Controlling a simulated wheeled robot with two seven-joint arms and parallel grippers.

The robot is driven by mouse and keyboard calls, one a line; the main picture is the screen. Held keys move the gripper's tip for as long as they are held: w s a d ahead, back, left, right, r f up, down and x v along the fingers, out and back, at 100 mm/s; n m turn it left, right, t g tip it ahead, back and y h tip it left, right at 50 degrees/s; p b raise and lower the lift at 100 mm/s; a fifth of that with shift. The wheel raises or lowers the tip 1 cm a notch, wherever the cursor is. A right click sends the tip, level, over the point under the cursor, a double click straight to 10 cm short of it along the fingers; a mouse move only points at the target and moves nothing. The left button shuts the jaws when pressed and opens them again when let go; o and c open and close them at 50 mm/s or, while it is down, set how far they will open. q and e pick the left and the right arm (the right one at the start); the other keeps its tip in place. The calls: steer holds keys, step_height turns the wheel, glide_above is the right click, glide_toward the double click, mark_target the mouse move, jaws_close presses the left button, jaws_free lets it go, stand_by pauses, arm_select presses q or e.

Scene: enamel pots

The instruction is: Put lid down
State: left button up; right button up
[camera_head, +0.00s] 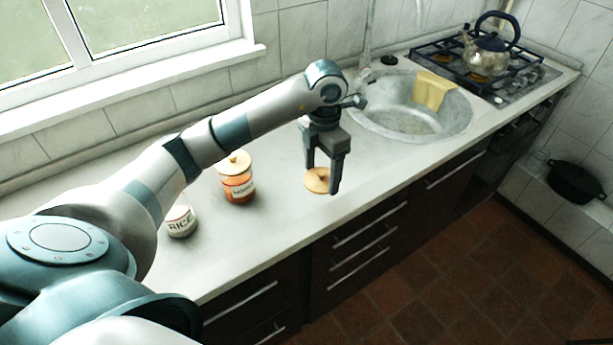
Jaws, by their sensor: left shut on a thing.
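A round wooden lid (316,181) is at the front part of the countertop, below my left gripper. My left gripper (322,183) points down with its two dark fingers at the lid, shut on it; one finger covers part of the lid's right side. I cannot tell whether the lid touches the counter. A jar labelled RICE (181,220) stands to the left, its top hidden behind my arm. A second jar with reddish contents (238,185) stands between them and has a wooden lid (234,163) on it. My right gripper is not in view.
A round metal sink (400,120) with a yellow cloth (433,90) over its rim lies to the right. A kettle (490,52) stands on the gas hob beyond. A black pot (575,182) is at far right. The countertop (270,228) front is clear.

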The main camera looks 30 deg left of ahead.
mark_target(307, 178)
arm_select(q)
steer(key=a+f, duration=0.1)
steer(key=a, duration=0.1)
steer(key=w+a+f+p, duration=0.1)
steer(key=a+f, duration=0.1)
steer(key=a, duration=0.1)
steer(key=shift+w+a+f+p, duration=0.15)
steer(key=shift+w+a+p, duration=0.15)
steer(key=shift+w, duration=0.1)
steer(key=shift+f+p, duration=0.45)
steer(key=shift+f, duration=0.05)
step_height(307, 178, down, 2)
steer(key=shift+p, duration=0.55)
steer(key=shift+f, duration=0.5)
